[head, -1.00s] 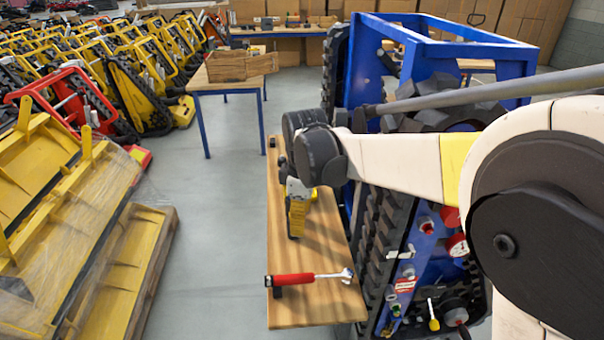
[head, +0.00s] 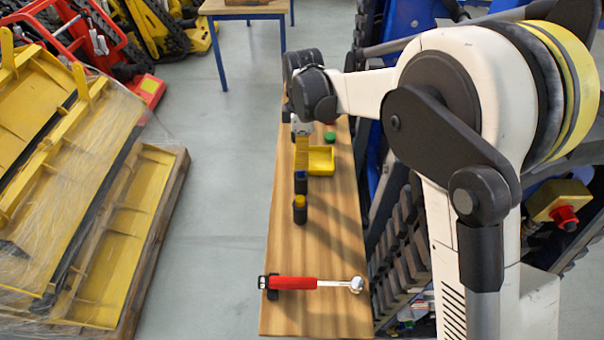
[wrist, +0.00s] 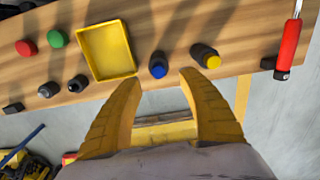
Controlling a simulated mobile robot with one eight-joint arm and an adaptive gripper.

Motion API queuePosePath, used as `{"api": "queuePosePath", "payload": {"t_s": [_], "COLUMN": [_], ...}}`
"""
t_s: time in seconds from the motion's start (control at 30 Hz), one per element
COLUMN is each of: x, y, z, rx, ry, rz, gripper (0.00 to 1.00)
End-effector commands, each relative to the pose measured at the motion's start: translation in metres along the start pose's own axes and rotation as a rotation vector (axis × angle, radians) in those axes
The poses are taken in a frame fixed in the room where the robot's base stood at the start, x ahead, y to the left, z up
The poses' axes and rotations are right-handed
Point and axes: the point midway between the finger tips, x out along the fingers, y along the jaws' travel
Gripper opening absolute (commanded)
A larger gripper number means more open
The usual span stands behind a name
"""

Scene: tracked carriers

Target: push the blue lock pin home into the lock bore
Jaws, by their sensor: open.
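A blue-topped dark piece, which looks like the blue lock pin in a black holder, stands upright on the wooden bench in the head view (head: 301,182) and in the wrist view (wrist: 158,68). My gripper (head: 301,166) points down over it. In the wrist view my gripper (wrist: 155,70) has its two yellow fingers spread wide, one to each side of the blue-topped piece, with nothing between them held. Whether the fingers are level with it or above it, I cannot tell. I cannot make out the lock bore in the current frames.
A yellow tray (wrist: 106,50) lies left of the blue-topped piece and a yellow-topped dark piece (wrist: 206,57) stands right of it. Green (wrist: 58,38) and red (wrist: 26,47) caps lie further left. A red-handled wrench (head: 292,283) lies near the bench's front end. A tracked carrier (head: 405,240) flanks the bench.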

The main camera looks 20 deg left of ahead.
Motion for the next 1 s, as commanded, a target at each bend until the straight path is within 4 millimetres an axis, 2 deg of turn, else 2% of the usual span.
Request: {"api": "queuePosePath", "payload": {"t_s": [0.03,0.27,0.5,0.77,0.87,0.93,1.0], "x": [0.011,0.032,0.069,0.072,0.072,0.072,0.072], "y": [0.0,0.001,0.003,0.003,0.003,0.003,0.003], "z": [0.0,-0.002,-0.005,-0.005,-0.005,-0.005,-0.005], "rx": [0.0,0.0,0.001,0.001,0.001,0.001,0.001], "ry": [0.0,0.0,0.0,0.0,0.0,0.0,0.0], "rz": [0.0,0.0,0.0,-0.001,-0.001,-0.001,-0.001], "gripper": [0.48,0.48,0.48,0.48,0.22,0.01,0.0]}}
